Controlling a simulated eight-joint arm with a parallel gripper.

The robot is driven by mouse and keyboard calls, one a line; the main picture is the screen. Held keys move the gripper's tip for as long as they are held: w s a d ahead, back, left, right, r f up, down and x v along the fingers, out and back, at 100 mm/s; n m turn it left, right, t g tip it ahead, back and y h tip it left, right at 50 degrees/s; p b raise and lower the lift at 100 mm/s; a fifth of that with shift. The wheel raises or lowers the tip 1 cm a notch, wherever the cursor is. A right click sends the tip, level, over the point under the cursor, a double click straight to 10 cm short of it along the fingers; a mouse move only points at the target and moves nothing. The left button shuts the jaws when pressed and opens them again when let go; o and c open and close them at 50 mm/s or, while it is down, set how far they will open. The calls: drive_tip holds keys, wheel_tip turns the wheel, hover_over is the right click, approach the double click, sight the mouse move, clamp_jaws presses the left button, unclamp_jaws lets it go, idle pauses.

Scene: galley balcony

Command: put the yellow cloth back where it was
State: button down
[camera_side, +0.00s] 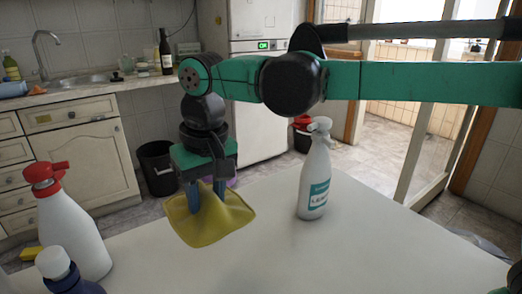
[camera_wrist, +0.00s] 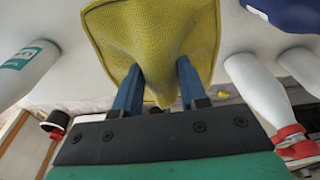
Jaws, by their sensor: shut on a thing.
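The yellow cloth (camera_side: 213,222) is at the far left edge of the white table in the side view, with a raised fold pinched between my fingers. My gripper (camera_side: 208,205) points down with its blue fingers shut on that fold. In the wrist view the cloth (camera_wrist: 150,35) spreads out ahead of my gripper (camera_wrist: 160,85), its fold running between the fingers. I cannot tell whether the cloth's lower part touches the table.
A white spray bottle (camera_side: 315,175) with a teal label stands right of the cloth. A red-topped spray bottle (camera_side: 70,230) and a dark bottle with a white cap (camera_side: 62,270) stand at the near left. The white table (camera_side: 330,250) is clear in the middle and right.

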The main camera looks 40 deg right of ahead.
drive_tip(key=s+r, duration=0.3)
drive_tip(key=s, duration=0.7)
drive_tip(key=shift+m, duration=0.3)
drive_tip(key=f, duration=1.9)
drive_tip(key=shift+w+d+f, duration=0.15)
drive_tip(key=shift+d+f, duration=0.1)
drive_tip(key=shift+f, duration=0.15)
drive_tip(key=shift+c, duration=2.4)
unclamp_jaws()
drive_tip(key=shift+f, duration=0.1)
